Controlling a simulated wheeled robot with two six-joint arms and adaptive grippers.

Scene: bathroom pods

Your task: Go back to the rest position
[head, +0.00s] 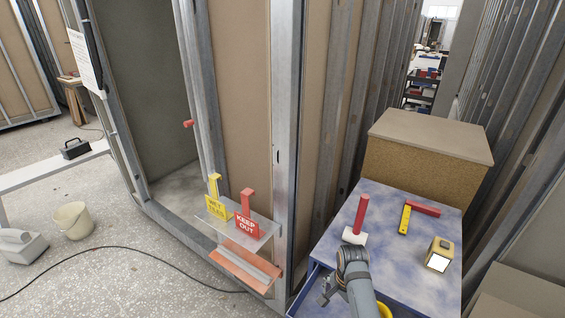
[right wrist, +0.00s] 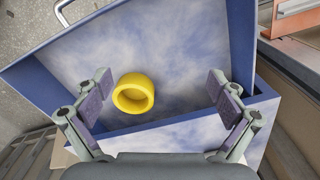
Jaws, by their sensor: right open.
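My right gripper (head: 328,290) is over the front of the blue-topped cabinet (head: 390,250) in the head view. In the right wrist view its two fingers (right wrist: 158,100) are spread wide with nothing between the pads. Below them is an open blue drawer (right wrist: 190,50) with a pale, cloudy-looking bottom. A yellow ring-shaped thing (right wrist: 134,93), like a tape roll, lies in the drawer, apart from the fingers. A bit of yellow (head: 384,310) shows beside my arm in the head view. My left gripper is not in view.
On the cabinet are a red-handled mallet (head: 360,215), a yellow and red tool (head: 406,218) and a tan box-shaped device (head: 439,254). Left of it, a clear shelf (head: 215,225) holds yellow and red signs. A metal-framed wall (head: 290,130) stands close by.

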